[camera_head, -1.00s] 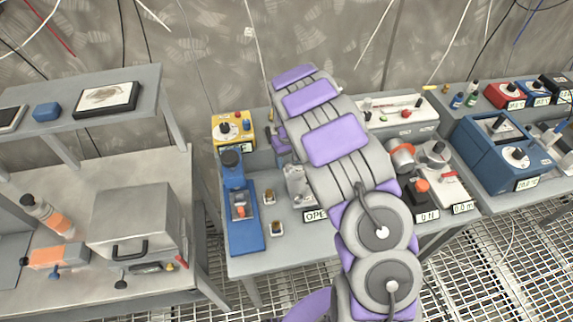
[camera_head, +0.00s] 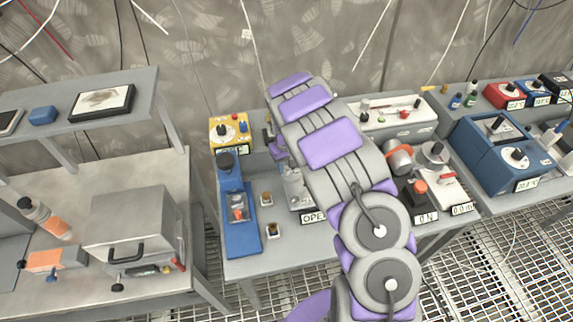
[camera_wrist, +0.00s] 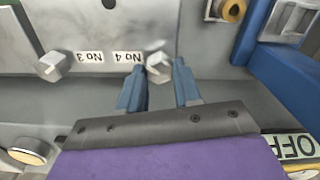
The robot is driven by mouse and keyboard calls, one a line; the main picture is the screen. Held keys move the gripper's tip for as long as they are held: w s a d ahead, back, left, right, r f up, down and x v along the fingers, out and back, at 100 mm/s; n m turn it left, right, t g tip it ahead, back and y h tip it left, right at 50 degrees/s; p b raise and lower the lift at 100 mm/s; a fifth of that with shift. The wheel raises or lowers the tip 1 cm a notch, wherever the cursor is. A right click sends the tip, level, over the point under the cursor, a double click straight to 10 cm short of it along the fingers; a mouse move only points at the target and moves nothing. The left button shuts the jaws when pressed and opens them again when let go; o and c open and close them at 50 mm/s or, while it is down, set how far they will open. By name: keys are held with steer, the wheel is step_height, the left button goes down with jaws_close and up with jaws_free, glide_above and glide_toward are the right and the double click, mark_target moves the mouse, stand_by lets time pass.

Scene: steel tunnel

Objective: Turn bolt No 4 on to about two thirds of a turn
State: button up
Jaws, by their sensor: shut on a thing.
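In the wrist view, bolt No 4 (camera_wrist: 158,66) is a pale metal hex head on a grey metal face. Its label "No 4" (camera_wrist: 127,57) appears upside down beside it. My gripper (camera_wrist: 160,72) has its two blue fingertips on either side of this bolt head and is shut on it. Bolt No 3 (camera_wrist: 53,66) sits to the left, apart from the fingers.
A yellow box with knobs (camera_head: 229,130) and a blue device (camera_head: 240,225) stand left of my arm. An orange-capped unit (camera_head: 419,190) and a white panel (camera_head: 395,115) are to the right.

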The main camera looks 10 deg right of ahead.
steer(key=shift+a, duration=0.1)
steer(key=shift+c, duration=1.1)
steer(key=m+p, duration=0.2)
steer(key=m, duration=0.3)
steer(key=shift+r, duration=0.1)
steer(key=m+p, duration=0.1)
steer(key=m, duration=0.5)
steer(key=shift+d+p, duration=0.2)
steer(key=shift+p, duration=0.1)
steer(key=m, duration=1.1)
steer(key=shift+s+m, duration=0.1)
steer(key=shift+m, duration=0.2)
